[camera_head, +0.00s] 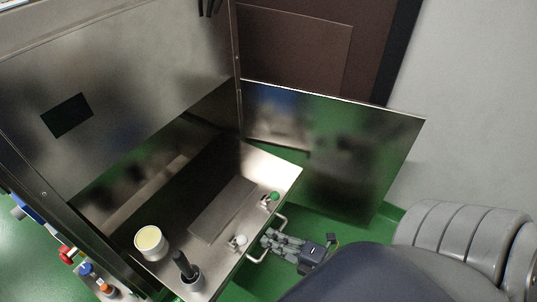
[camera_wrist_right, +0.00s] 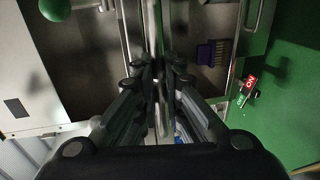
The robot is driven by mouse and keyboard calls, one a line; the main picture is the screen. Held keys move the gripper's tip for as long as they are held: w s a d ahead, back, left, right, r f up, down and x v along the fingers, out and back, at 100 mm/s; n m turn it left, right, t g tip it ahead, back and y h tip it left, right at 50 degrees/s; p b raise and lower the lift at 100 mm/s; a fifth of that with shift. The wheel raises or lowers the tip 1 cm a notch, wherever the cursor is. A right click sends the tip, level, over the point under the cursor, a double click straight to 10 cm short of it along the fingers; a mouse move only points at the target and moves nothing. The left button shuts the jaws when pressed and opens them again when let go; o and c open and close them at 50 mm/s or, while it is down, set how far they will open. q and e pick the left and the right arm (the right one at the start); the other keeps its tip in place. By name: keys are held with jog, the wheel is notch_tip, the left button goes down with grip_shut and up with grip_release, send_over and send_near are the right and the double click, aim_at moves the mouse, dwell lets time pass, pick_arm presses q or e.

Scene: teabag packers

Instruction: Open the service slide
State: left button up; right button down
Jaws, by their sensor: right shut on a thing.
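The service slide (camera_head: 285,168) is a bright metal tray low in the steel cabinet, and part of it shows beyond the opening. A light U-shaped handle (camera_head: 281,224) is on its front edge, on the right. My right gripper (camera_head: 268,239) is at this handle, its grey fingers shut on it. In the right wrist view, the fingers of my right gripper (camera_wrist_right: 160,78) close together around a narrow upright bar, and the contact is partly hidden by the fingers. My left gripper is not in view.
A pale-yellow-topped tub (camera_head: 150,242) and a black-handled tool in a metal cup (camera_head: 191,280) stand near the slide. A green knob (camera_head: 274,196) sits near its edge. A reflective door panel (camera_head: 350,150) stands open behind. Green floor shows on the right.

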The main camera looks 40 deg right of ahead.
jog(key=shift+s+d, duration=0.1)
jog(key=shift+s, duration=0.2)
jog(key=c, duration=1.7)
grip_release()
jog(key=v, duration=1.2)
